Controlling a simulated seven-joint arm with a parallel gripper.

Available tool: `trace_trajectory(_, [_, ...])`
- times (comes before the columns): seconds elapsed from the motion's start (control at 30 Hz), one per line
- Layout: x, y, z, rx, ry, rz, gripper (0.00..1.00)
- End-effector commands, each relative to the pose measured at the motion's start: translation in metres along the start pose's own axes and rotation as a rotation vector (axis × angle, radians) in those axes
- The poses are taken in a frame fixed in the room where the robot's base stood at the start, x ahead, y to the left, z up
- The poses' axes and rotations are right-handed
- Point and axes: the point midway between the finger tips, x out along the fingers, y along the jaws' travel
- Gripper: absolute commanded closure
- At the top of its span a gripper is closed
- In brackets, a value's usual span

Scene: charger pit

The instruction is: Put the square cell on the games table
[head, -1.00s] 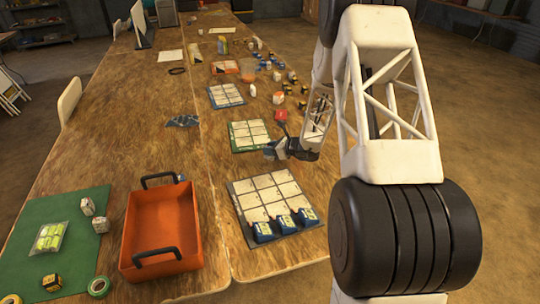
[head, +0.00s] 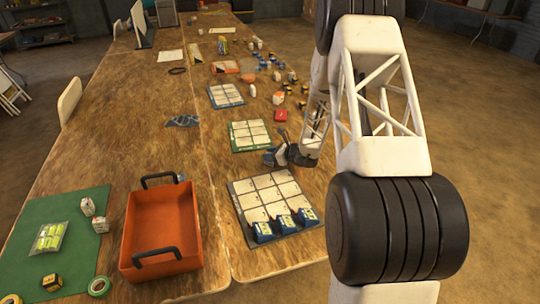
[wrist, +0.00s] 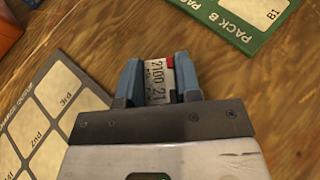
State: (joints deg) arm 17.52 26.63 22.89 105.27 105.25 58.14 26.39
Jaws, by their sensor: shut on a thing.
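My gripper (wrist: 158,84) is shut on a small cell (wrist: 157,80) with a white printed label and a bit of red and black at its edge. The blue fingers hide its sides, so I cannot tell if it is square. In the head view my gripper (head: 273,157) is over the long wooden table, between the green-edged board (head: 233,140) and the large grey board (head: 235,188); the held cell is too small to make out there. No table is marked as the games table in these views.
Blue cells (head: 285,222) stand in the grey board's front row. An orange tray (head: 130,225) with black handles is to its left. A green mat (head: 20,240) lies farther left. A red block (head: 281,115) and several small cells lie behind. The table's left middle is mostly clear.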

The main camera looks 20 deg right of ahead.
Motion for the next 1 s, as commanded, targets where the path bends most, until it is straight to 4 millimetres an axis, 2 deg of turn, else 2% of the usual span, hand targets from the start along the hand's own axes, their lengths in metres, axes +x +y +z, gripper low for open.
trace_trajectory(0.43, [0.0013, -0.0002, -0.0029, 0.0, 0.0, 0.0, 1.0])
trace_trajectory(0.47, [0.0012, -0.0002, -0.0026, 0.0, 0.0, 0.0, 0.64])
trace_trajectory(0.6, [0.0011, -0.0001, -0.0026, 0.0, 0.0, 0.0, 0.43])
trace_trajectory(1.0, [-0.0001, -0.0001, 0.0001, -0.001, 0.0, 0.0, 0.43])
